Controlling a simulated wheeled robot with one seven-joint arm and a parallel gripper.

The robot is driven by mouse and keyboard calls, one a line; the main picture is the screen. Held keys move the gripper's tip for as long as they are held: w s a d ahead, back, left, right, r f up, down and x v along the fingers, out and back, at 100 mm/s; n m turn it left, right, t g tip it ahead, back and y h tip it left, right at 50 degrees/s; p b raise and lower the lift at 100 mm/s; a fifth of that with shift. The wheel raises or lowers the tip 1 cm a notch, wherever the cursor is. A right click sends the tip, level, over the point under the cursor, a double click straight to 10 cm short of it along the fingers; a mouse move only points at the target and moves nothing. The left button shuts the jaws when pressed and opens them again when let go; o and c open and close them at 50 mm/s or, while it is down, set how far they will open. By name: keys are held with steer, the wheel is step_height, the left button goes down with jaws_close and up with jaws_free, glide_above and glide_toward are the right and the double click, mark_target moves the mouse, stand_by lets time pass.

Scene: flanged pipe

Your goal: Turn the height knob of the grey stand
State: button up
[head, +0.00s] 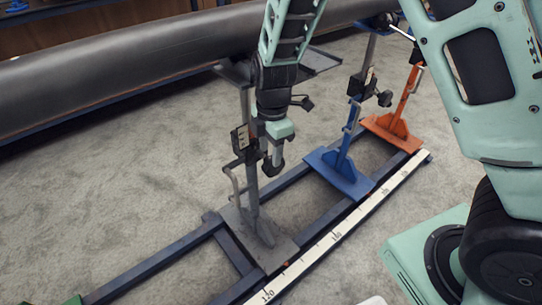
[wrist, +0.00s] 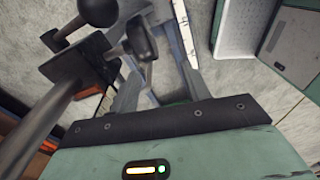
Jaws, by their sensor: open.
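I cannot tell whether a finger touches the knob.
A blue stand (head: 343,170) and an orange stand (head: 398,125) stand further right on the same frame. A long dark pipe (head: 120,45) runs across the back. A white ruler strip (head: 340,232) lies along the near rail. Carpet (head: 110,190) is clear at left.

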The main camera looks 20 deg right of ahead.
steer(key=shift+w+d+f+n+h, duration=0.15)
steer(key=shift+w+d+f+n, duration=0.1)
steer(key=shift+w+d+n, duration=0.25)
steer(key=shift+w+d+f+n+h, duration=0.2)
steer(key=shift+w+d+n, duration=0.1)
steer(key=shift+w+d, duration=0.25)
steer(key=shift+w+f, duration=0.15)
steer(key=shift+f, duration=0.15)
steer(key=shift+f+b, duration=0.6)
steer(key=shift+f, duration=3)
steer(key=c, duration=1)
